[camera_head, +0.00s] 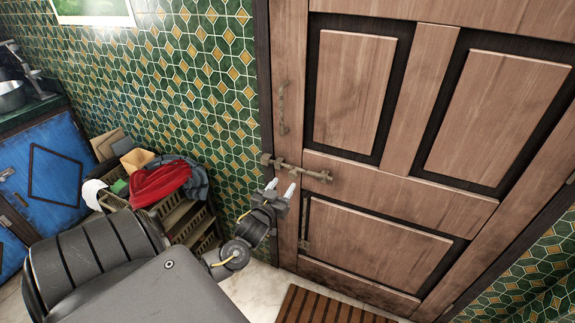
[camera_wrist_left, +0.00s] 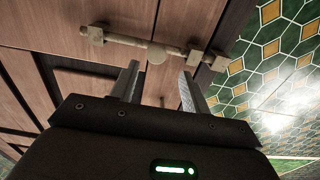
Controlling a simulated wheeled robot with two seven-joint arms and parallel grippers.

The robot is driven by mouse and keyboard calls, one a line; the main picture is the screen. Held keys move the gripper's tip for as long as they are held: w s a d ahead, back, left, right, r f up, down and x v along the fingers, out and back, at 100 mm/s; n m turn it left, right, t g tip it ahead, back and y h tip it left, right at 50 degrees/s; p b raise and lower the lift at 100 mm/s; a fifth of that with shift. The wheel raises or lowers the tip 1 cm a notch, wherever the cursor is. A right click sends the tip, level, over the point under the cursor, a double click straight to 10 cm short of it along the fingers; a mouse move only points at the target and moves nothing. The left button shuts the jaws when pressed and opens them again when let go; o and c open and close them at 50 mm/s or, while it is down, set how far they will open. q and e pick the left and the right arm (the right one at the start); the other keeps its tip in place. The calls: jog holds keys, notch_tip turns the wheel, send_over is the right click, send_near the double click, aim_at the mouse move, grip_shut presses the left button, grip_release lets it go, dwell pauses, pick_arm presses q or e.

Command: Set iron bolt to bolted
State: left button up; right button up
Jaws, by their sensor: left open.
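The iron bolt (camera_head: 297,169) is mounted across the left edge of the brown wooden door (camera_head: 365,90). In the left wrist view, its rod (camera_wrist_left: 125,40) runs from a bracket at the left to brackets at the right, with a round knob (camera_wrist_left: 156,53) between them. My left gripper (camera_head: 281,186) is open, just below the bolt in the head view. In the left wrist view my left gripper (camera_wrist_left: 160,71) has its fingertips on either side of the knob in the picture; I cannot tell whether they touch it. How far the rod reaches into its keeper is unclear. My right gripper is not in view.
A door handle (camera_head: 282,108) is above the bolt and a metal fitting (camera_head: 304,222) below it. A rack with clothes (camera_head: 160,183) stands left of the door, by a blue cabinet (camera_head: 52,165). A slatted mat (camera_head: 325,308) lies on the floor.

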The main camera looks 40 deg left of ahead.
pick_arm(q)
jog(key=v, duration=0.5)
dwell(0.5)
